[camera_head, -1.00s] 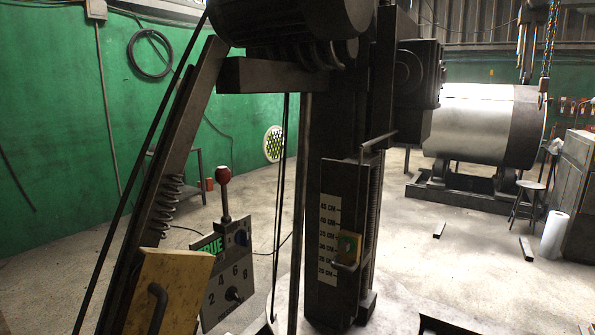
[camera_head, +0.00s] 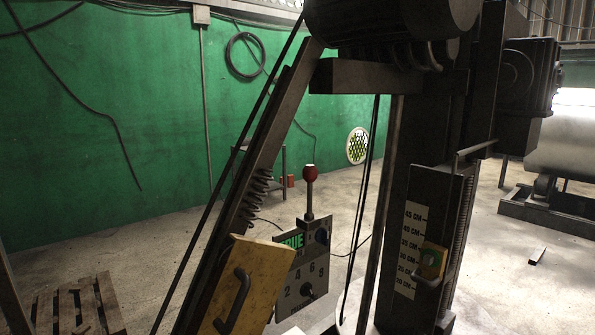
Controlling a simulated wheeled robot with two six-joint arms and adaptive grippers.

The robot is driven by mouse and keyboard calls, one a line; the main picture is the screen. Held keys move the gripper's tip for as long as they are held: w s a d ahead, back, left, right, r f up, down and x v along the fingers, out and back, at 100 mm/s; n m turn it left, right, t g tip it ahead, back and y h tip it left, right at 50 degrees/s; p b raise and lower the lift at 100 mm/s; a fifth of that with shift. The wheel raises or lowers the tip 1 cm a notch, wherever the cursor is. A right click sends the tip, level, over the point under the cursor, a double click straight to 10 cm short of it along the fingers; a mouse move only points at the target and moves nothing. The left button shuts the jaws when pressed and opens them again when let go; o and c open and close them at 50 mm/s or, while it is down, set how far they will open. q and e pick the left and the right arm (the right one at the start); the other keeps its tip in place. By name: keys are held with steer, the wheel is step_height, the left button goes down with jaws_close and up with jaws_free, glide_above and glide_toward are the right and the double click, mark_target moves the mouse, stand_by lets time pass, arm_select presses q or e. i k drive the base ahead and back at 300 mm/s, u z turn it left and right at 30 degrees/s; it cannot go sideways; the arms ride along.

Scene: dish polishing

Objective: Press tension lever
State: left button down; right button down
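A lever with a red ball knob (camera_head: 309,173) stands upright on top of a grey control panel (camera_head: 302,270) with numbers, a dial and a green lit display (camera_head: 291,240). I cannot tell from its look whether this is the tension lever. A slanted dark arm with a coil spring (camera_head: 252,200) and a yellow plate with a black handle (camera_head: 240,285) stands left of the panel. The yellow plate hides part of the panel. Neither of my grippers shows in the head view.
A wooden pallet (camera_head: 75,308) lies at lower left. The floor between pallet and machine is clear.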

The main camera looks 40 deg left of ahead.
mark_target(310, 172)
steer(key=i, duration=1.35)
steer(key=u, duration=2)
